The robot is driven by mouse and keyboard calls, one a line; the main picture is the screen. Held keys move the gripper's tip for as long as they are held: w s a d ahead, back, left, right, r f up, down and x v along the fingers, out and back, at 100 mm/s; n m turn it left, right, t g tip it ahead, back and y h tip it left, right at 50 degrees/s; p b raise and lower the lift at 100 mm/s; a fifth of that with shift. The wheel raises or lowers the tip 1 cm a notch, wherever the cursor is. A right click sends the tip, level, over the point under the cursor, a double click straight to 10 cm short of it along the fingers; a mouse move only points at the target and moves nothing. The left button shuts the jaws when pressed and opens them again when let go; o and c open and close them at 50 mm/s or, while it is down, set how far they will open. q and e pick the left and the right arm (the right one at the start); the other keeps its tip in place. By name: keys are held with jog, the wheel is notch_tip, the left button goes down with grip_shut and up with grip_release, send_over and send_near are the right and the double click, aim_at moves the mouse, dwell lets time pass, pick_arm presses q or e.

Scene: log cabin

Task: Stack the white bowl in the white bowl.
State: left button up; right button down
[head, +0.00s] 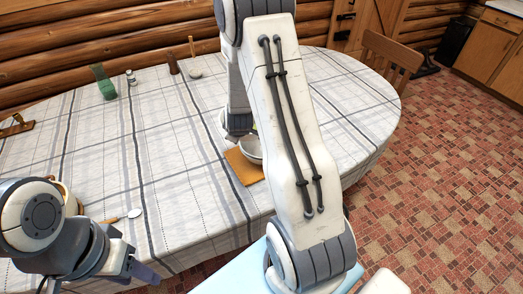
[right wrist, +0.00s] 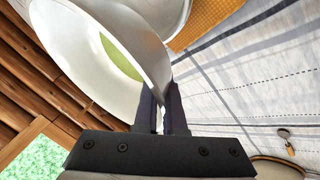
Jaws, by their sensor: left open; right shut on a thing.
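A white bowl with a green patch inside (right wrist: 72,48) is tilted in the right wrist view. My right gripper (right wrist: 162,120) is shut on its rim. A second white bowl (right wrist: 168,12) shows right behind it at the top; whether the two touch I cannot tell. In the head view a white bowl (head: 250,150) stands at the orange-brown mat (head: 243,172), partly hidden by my right arm. My right gripper's fingertips are hidden there behind the arm. My left gripper (head: 95,281) is open and empty at the near left table edge.
The table (head: 165,135) has a checked cloth. A spoon (head: 122,217) and a partly hidden round brown-rimmed thing (head: 66,196) lie near my left arm. A green thing (head: 104,84), shakers and a brown mill (head: 172,63) stand at the back. A chair (head: 390,60) is far right.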

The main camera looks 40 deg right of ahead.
jog(key=s+d+r+n, duration=0.1)
jog(key=d, duration=0.1)
jog(key=s+d+r+y+p, duration=0.1)
jog(key=s+d, duration=0.1)
jog(key=s+d+r+n, duration=0.1)
jog(key=d, duration=0.2)
jog(key=shift+s+r+n+t+y, duration=0.15)
jog(key=shift+r+n+t+y, duration=0.05)
jog(key=shift+n+t+y, duration=0.1)
jog(key=s+d+r+n+y+p, duration=0.25)
jog(key=s+d, duration=0.25)
jog(key=s, duration=0.5)
jog(key=shift+n+h, duration=0.25)
jog(key=shift+h, duration=0.1)
jog(key=shift+w+a+f+b, duration=0.5)
jog(key=shift+w+a+f, duration=0.25)
jog(key=shift+w+f, duration=1.1)
jog(key=shift+w+a+f+b, duration=0.5)
jog(key=shift+w+a+f, duration=0.3)
jog(key=shift+w+f, duration=1)
jog(key=shift+w+a+f+b, duration=0.65)
jog(key=shift+w+f, duration=0.7)
jog(key=shift+f, duration=0.95)
jog(key=shift+a, duration=0.1)
jog(key=shift+f+b, duration=0.4)
jog(key=shift+f, duration=0.2)
